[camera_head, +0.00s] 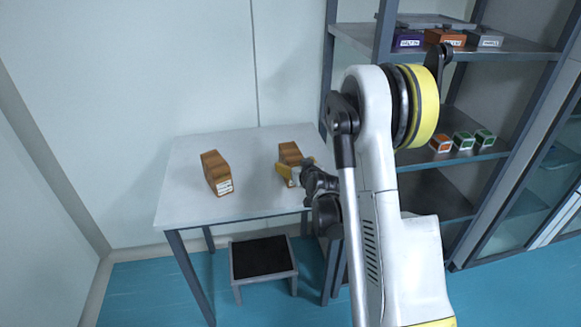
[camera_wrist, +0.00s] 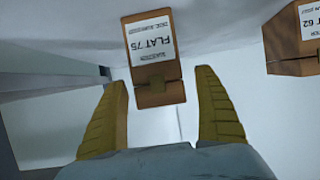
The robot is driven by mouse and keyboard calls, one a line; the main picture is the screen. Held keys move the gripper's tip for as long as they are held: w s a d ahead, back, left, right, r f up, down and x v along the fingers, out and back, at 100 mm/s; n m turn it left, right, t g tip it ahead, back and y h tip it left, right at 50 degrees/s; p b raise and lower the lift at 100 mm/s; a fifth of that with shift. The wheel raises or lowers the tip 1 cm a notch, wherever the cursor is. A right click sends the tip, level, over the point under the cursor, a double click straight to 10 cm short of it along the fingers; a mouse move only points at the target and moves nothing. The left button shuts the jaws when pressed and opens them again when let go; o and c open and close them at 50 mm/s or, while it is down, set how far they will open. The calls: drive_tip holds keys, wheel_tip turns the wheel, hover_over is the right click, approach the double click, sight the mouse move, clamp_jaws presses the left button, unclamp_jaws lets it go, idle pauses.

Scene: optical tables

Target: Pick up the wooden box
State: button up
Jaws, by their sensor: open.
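Two brown wooden boxes with white labels stand on a white table (camera_head: 190,140). The right-hand box (camera_head: 290,151) is partly covered by my gripper (camera_head: 297,167); the left-hand box (camera_head: 215,172) stands apart from it. In the wrist view, my gripper (camera_wrist: 160,80) is open, its yellow fingers pointing at a box labelled FLAT 75 (camera_wrist: 155,60). That box shows between the fingertips, with visible gaps on both sides. Another box, its label ending in 62 (camera_wrist: 290,48), is at the right edge, partly cut off.
A low stool with a dark top (camera_head: 262,258) stands under the table's front edge. A shelf rack (camera_head: 480,50) on the right holds several small boxes. The table between and around the two boxes is clear. A wall is behind the table.

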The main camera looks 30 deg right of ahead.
drive_tip(key=b+x, duration=0.1)
drive_tip(key=x, duration=0.4)
drive_tip(key=shift+r+b, duration=0.15)
drive_tip(key=shift+b, duration=0.2)
drive_tip(key=c, duration=1.5)
